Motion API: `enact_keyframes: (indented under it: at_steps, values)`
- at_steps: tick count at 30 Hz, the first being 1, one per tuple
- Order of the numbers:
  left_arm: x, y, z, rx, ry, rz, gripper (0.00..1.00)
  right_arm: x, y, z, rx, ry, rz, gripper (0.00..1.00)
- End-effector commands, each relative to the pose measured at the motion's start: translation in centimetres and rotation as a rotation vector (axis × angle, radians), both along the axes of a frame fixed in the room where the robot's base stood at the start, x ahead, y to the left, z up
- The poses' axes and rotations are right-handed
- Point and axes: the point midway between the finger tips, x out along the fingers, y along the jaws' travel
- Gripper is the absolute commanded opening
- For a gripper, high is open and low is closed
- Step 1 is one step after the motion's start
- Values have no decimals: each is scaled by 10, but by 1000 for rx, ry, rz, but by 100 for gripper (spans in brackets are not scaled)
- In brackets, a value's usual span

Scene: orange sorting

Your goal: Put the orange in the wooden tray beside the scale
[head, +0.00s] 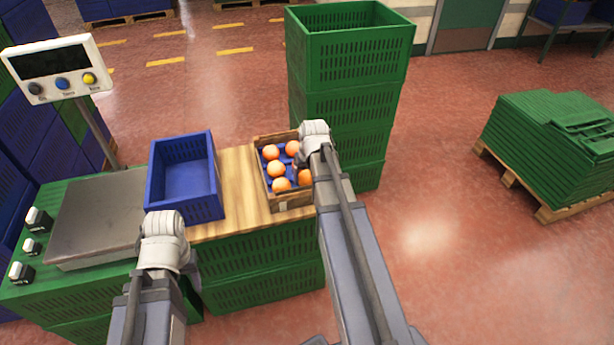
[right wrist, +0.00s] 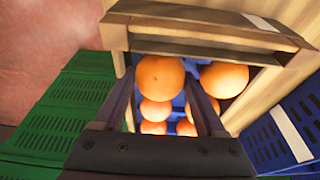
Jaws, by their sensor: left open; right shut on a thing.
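My right gripper (head: 304,162) is over the right side of a wooden crate (head: 292,205) with a blue liner and several oranges (head: 276,169). In the right wrist view the right gripper (right wrist: 162,88) is shut on an orange (right wrist: 160,76), close to the crate's wooden wall (right wrist: 205,28). I cannot tell whether that orange is clear of the liner. The scale (head: 100,212) has a bare metal plate, and a blue tray (head: 186,212), empty, stands between it and the wooden crate. My left gripper (head: 188,264) is open and empty near the blue tray's front; its jaws are mostly hidden.
A wooden board (head: 240,190) lies under both containers, on green crates (head: 265,265). A tall green crate stack (head: 345,110) rises behind the wooden crate. The scale's display (head: 58,68) stands on a pole at the left. Floor at the right is open before a pallet stack (head: 550,145).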

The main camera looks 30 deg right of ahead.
Motion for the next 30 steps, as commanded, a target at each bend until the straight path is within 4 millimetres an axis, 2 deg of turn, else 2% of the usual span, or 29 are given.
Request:
enact_keyframes:
  at_steps: [30]
  values:
    - [0, 0, -7, 0, 0, 0, 50, 0, 0, -7, 0, 0, 0, 13]
